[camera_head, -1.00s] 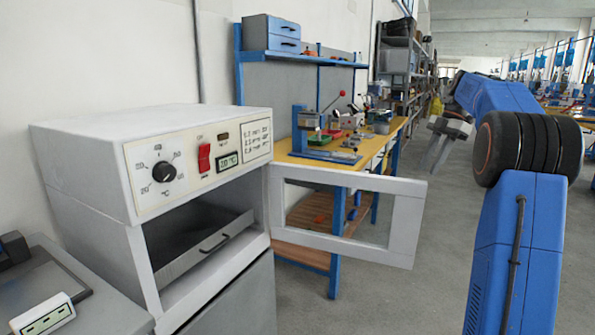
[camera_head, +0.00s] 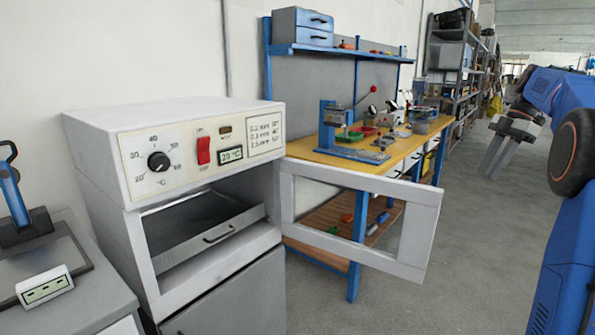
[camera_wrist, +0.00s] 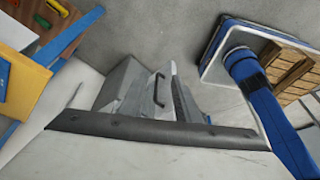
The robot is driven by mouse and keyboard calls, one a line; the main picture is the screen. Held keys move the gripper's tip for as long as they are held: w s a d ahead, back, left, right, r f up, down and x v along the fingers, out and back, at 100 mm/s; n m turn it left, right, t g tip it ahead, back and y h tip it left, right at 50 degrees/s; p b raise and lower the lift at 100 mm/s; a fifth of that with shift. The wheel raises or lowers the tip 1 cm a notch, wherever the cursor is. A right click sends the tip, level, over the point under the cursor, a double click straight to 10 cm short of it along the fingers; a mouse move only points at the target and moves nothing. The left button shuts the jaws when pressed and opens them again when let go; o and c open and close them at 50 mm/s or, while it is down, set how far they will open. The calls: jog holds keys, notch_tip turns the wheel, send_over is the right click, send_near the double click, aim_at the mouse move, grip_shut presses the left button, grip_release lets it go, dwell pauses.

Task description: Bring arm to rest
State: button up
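My gripper (camera_head: 496,158) hangs in free air at the right of the head view, beyond the open oven door. Its two grey fingers point down, a little apart, with nothing seen between them. My blue arm fills the right edge of that view. In the wrist view, a dark bar and grey pieces stand in the middle, and a dark handle (camera_wrist: 159,88) shows between those pieces. I cannot tell clearly what the handle belongs to.
A white oven (camera_head: 165,117) stands at left, with a handled drawer (camera_head: 214,241) inside. Its door frame (camera_head: 412,232) swings out toward the aisle. Behind is a yellow-topped workbench (camera_head: 330,158) with tools. The aisle floor (camera_head: 475,225) at right is clear.

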jog(key=s+a+f+m+t+h, duration=0.25)
jog(key=s+a+m, duration=0.65)
jog(key=s+a, duration=0.9)
jog(key=s+a+f+m+t+h, duration=0.1)
jog(key=s+a+f+m, duration=0.3)
jog(key=s+f, duration=0.5)
jog(key=s+a+f+m+t, duration=0.1)
jog(key=s+a+f+m, duration=0.3)
jog(key=s+f, duration=0.5)
jog(key=shift+s+a+f+m+t+h, duration=0.25)
jog(key=shift+s+f+m+t+h, duration=0.1)
jog(key=shift+s+m, duration=0.55)
